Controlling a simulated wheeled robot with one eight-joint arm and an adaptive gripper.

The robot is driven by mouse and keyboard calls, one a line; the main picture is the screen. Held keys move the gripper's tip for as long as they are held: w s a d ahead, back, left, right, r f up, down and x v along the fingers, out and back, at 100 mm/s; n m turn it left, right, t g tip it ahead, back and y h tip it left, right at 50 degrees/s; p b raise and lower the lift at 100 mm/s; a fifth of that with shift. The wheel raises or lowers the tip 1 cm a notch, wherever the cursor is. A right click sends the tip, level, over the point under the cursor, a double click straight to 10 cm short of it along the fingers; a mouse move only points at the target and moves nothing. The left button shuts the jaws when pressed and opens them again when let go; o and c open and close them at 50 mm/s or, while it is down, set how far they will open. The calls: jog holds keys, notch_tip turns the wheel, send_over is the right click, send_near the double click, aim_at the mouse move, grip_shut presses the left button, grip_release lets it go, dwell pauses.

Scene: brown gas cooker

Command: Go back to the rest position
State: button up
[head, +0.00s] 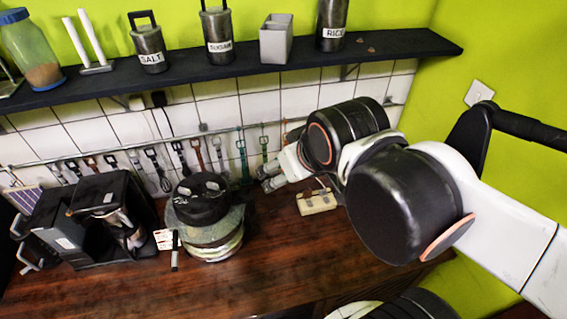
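My arm reaches in from the right in the head view, its black joints and white links filling much of that side. My gripper (270,178) is at the arm's far end, over the back of the wooden counter (290,262) and in front of the tiled wall. It is small and mostly hidden behind my wrist, so I cannot tell how far its fingers are apart. I see nothing clearly held in it.
A dark-topped round stack (205,218) and a black machine (100,215) stand on the counter left of my gripper. A small pale block (317,202) lies near it. A black shelf (210,72) with canisters runs above; utensils (196,152) hang below.

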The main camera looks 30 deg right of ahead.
jog(key=shift+s+a+f+m, duration=0.25)
jog(key=shift+s+f+m, duration=0.05)
jog(key=shift+s+m, duration=0.1)
notch_tip(320, 180, down, 35)
jog(key=b, duration=3.5)
